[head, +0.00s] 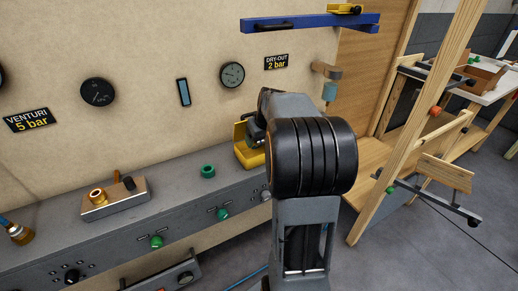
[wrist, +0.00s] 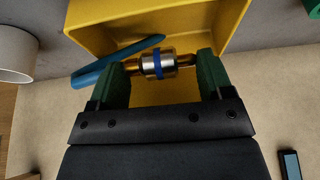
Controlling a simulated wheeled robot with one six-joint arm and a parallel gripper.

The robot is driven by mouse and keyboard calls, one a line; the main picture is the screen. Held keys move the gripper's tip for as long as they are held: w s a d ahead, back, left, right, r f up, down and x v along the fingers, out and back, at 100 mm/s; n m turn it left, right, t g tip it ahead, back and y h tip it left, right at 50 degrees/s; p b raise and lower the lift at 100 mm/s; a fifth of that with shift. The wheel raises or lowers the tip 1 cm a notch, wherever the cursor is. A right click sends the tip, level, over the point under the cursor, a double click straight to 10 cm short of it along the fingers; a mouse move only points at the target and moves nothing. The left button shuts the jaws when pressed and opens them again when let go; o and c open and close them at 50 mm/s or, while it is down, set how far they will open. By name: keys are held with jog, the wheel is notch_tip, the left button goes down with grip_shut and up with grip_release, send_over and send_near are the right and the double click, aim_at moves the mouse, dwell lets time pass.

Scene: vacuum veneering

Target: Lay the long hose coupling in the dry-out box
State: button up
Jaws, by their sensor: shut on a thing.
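The long hose coupling (wrist: 157,66) is a metal cylinder with a blue band and brass-coloured ends. In the wrist view my gripper (wrist: 160,72) is shut on it, with one green finger pad at each end. The yellow dry-out box (wrist: 185,12) lies open behind the coupling and fingers. In the head view the box (head: 241,150) stands on the grey ledge below the DRY-OUT sign (head: 276,62). My arm hides most of the box, the gripper and the coupling there. I cannot tell whether the coupling touches the box.
A blue rod-like piece (wrist: 90,75) runs past the left finger to the box. A pale cylinder (wrist: 14,55) is left of the box. On the ledge are a green ring (head: 207,171) and a metal block (head: 115,199) with a brass fitting. A blue rail (head: 300,24) hangs above.

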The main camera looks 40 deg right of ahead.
notch_tip(320, 180, down, 5)
jog(key=shift+r+b, duration=0.2)
jog(key=shift+b, duration=0.25)
jog(key=shift+w+d+f, duration=0.1)
jog(key=shift+w+f, duration=0.1)
jog(key=shift+w, duration=0.2)
jog(key=shift+f, duration=0.1)
jog(key=shift+f, duration=0.15)
jog(key=o, duration=1.1)
jog(key=shift+o, duration=0.2)
